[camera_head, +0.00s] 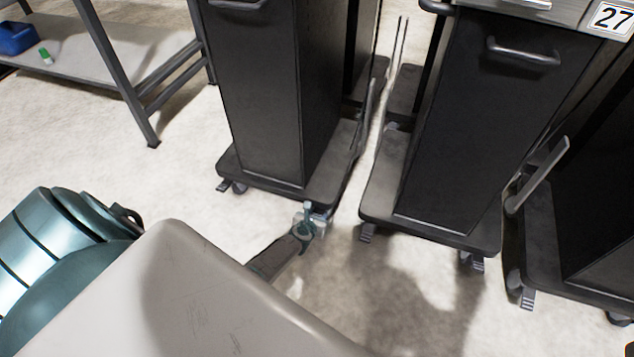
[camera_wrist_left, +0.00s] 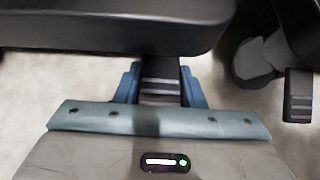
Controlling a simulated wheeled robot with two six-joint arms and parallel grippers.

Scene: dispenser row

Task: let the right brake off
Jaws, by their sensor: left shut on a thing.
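The left cart (camera_head: 262,100) is a tall black dispenser on a low wheeled base. Its right brake pedal is a small ridged dark tab (camera_wrist_left: 160,82) under the front edge of the base (camera_wrist_left: 100,38). My left gripper (camera_head: 310,222) is low at the front right corner of this base. In the left wrist view its blue-grey fingers (camera_wrist_left: 160,88) stand on both sides of the pedal and are shut on it. The cart's left brake pedal (camera_head: 223,186) sticks out at the other front corner. My right gripper is not in view.
A middle cart (camera_head: 455,120) stands close on the right; its left pedal (camera_head: 367,233) also shows in the left wrist view (camera_wrist_left: 298,95). Another cart (camera_head: 600,200) is farther right. A rack (camera_head: 110,70) stands back left. The floor in front is clear.

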